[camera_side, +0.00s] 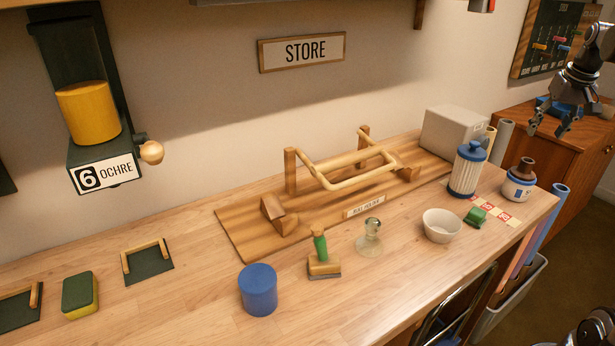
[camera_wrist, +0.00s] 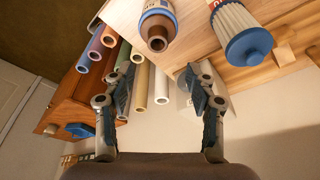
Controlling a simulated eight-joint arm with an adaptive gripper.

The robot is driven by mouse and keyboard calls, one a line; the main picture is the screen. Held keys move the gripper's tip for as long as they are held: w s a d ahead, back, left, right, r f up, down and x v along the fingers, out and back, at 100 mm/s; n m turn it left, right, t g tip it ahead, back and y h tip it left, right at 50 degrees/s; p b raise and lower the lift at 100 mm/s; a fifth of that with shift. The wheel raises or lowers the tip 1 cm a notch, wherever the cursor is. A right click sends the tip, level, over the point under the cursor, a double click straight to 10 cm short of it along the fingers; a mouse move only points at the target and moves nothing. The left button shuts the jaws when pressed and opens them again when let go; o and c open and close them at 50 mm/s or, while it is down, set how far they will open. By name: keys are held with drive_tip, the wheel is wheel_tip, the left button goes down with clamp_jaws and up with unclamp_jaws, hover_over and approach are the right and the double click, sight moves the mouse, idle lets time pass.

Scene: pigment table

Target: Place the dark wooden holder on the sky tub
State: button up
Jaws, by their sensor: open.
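A blue tub (camera_side: 258,290), the likeliest sky tub, stands upright on the bench near the front middle. No item is clearly a dark wooden holder. A wooden block with a green handle (camera_side: 323,262) and dark base stands right of the tub. A brown wooden board (camera_side: 235,232) with a pale rail frame (camera_side: 340,178) and a small label lies behind them. My gripper (camera_side: 548,131) is open and empty at the far upper right, away from the tub and board. It also shows in the wrist view (camera_wrist: 160,78), jaws apart, with rolls and bench edge beyond.
A white bowl (camera_side: 442,226), a glass-like knobbed item (camera_side: 370,238), a blue-lidded jar (camera_side: 468,170) and a brown-capped bottle (camera_side: 519,180) stand on the bench's right half. A pale box (camera_side: 455,134) is at the back. An ochre dispenser (camera_side: 88,113) hangs upper left.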

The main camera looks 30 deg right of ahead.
drive_tip(key=w+a+f+n+t, duration=0.2)
drive_tip(key=a+f+n, duration=0.1)
drive_tip(key=a, duration=1.2)
drive_tip(key=w+a+f+n+t, duration=0.1)
drive_tip(key=a+f+n, duration=0.2)
drive_tip(key=a, duration=1.2)
drive_tip(key=s+a+f+n+t+y, duration=0.1)
drive_tip(key=s+a+f, duration=0.3)
drive_tip(key=a, duration=0.5)
drive_tip(key=shift+a+f+n+t+y, duration=0.3)
drive_tip(key=shift+f+n+t+y, duration=0.1)
drive_tip(key=shift+f+n+y, duration=0.3)
